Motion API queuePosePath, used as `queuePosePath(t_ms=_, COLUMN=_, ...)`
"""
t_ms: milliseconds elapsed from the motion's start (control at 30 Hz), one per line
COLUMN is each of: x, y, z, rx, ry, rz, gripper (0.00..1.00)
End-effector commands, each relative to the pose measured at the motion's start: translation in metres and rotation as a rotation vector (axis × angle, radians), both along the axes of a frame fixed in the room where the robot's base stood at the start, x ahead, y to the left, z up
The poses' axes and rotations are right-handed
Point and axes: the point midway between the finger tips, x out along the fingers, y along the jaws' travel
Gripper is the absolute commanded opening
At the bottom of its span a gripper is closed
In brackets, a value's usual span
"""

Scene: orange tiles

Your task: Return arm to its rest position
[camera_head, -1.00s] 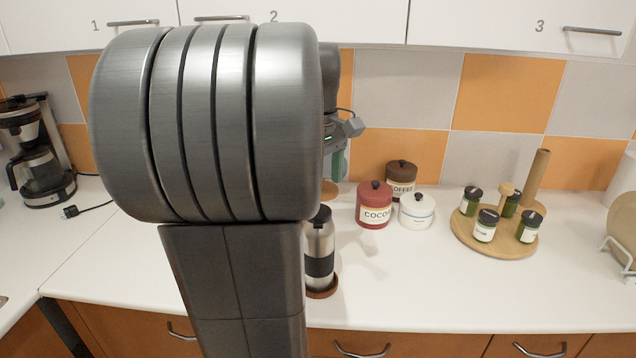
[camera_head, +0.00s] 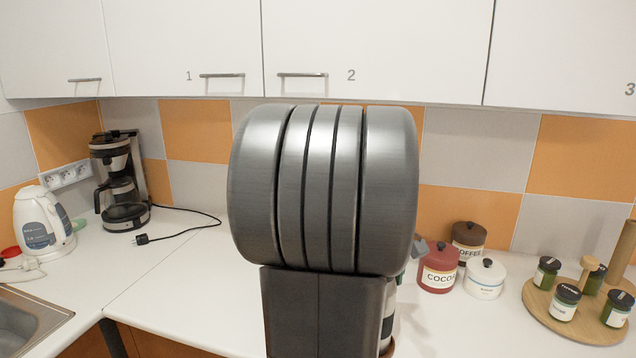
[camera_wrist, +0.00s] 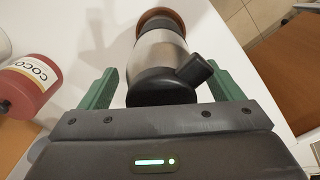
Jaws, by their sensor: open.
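My gripper (camera_wrist: 162,72) is open in the wrist view, its two green fingers apart. A steel flask (camera_wrist: 160,48) with a black lid and spout shows between and beyond the fingers, standing on a round brown coaster (camera_wrist: 160,16). I cannot tell how far it is from the fingers. In the head view my large grey arm link fills the middle and hides nearly all of my gripper. Only a strip of the flask (camera_head: 388,318) shows at the link's right edge.
A red cocoa jar (camera_head: 438,268), a brown coffee jar (camera_head: 467,240) and a white jar (camera_head: 485,279) stand right of my arm. Further right is a wooden tray (camera_head: 545,322) with small jars. A coffee maker (camera_head: 120,185) and kettle (camera_head: 42,222) are left. White cupboards (camera_head: 375,50) hang above.

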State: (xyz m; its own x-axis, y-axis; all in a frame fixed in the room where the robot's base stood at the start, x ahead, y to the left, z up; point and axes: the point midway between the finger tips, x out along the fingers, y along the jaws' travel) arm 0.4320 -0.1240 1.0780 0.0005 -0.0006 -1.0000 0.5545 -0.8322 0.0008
Motion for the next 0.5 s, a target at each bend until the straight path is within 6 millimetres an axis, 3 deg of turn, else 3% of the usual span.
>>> queuePosePath(t_ms=200, x=0.000, y=0.000, z=0.018, rx=0.001, ry=0.001, rz=0.000, gripper=0.86)
queuePosePath(t_ms=500, x=0.000, y=0.000, z=0.021, rx=0.000, ry=0.001, rz=0.000, gripper=0.86)
